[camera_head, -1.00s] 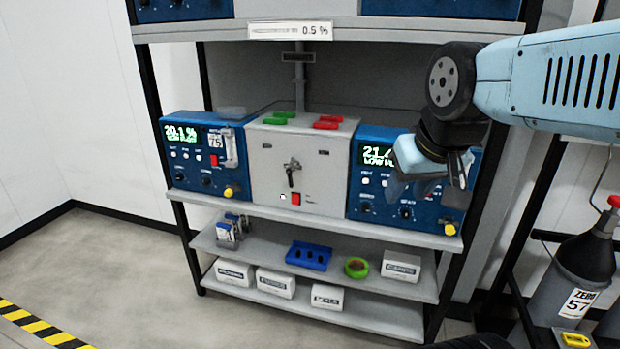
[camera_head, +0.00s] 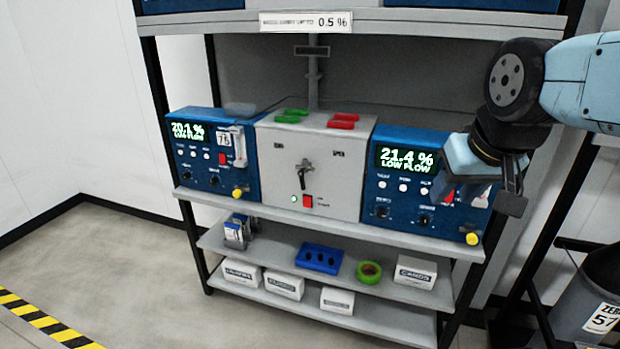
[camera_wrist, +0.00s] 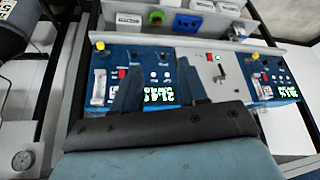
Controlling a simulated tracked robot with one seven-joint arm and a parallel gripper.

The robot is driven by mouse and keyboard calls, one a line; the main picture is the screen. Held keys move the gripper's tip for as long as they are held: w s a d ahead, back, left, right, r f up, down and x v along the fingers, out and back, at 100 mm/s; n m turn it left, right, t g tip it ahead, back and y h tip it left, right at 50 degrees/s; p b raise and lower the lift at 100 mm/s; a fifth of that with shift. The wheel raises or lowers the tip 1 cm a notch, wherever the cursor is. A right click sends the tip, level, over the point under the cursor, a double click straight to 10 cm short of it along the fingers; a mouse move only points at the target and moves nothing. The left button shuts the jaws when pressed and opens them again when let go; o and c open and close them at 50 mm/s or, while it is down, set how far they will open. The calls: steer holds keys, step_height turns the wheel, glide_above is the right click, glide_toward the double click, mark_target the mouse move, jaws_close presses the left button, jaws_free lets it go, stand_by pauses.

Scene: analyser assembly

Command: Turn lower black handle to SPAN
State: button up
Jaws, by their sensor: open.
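A black handle (camera_head: 305,173) sits on the front of the grey box in the middle of the shelf. It also shows in the wrist view (camera_wrist: 219,72), which looks upside down. It is the only large handle I see on this panel (camera_head: 275,150); its small labels are too blurred to read. My gripper (camera_head: 512,190) hangs at the right, in front of the right blue analyser and apart from the handle. In the wrist view its two fingers (camera_wrist: 158,82) are spread and empty, with the handle to their right.
Blue analysers reading 20.1 % (camera_head: 208,150) and 21.4 % (camera_head: 405,185) flank the grey box. Below the handle is a red switch (camera_head: 308,201). Green (camera_head: 290,115) and red (camera_head: 342,121) pieces lie on top. A lower shelf holds boxes (camera_head: 415,271). The space before the panel is clear.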

mark_target(302, 185)
stand_by(0.3)
steer(key=w+a+f+t+y, duration=0.1)
steer(key=w+a+f+t, duration=0.1)
steer(key=w+a, duration=0.6)
steer(key=w+a+f+t+y, duration=0.15)
steer(key=w+a, duration=0.25)
steer(key=w, duration=0.8)
steer(key=w+a+f+t, duration=0.1)
steer(key=w+a+t, duration=0.2)
steer(key=w+a, duration=0.5)
steer(key=w+a+f+m+t+h, duration=0.2)
steer(key=w+a+f+h, duration=0.15)
steer(key=w+f, duration=0.5)
steer(key=s+a+f+t+h, duration=0.1)
steer(key=s+a+f+h, duration=0.15)
steer(key=f, duration=0.35)
steer(key=s+a+f+t+h, duration=0.1)
steer(key=a+f+t+h, duration=0.15)
steer(key=f, duration=0.35)
steer(key=shift+m+g, duration=0.3)
steer(key=x, duration=1.4)
steer(key=shift+d, duration=0.15)
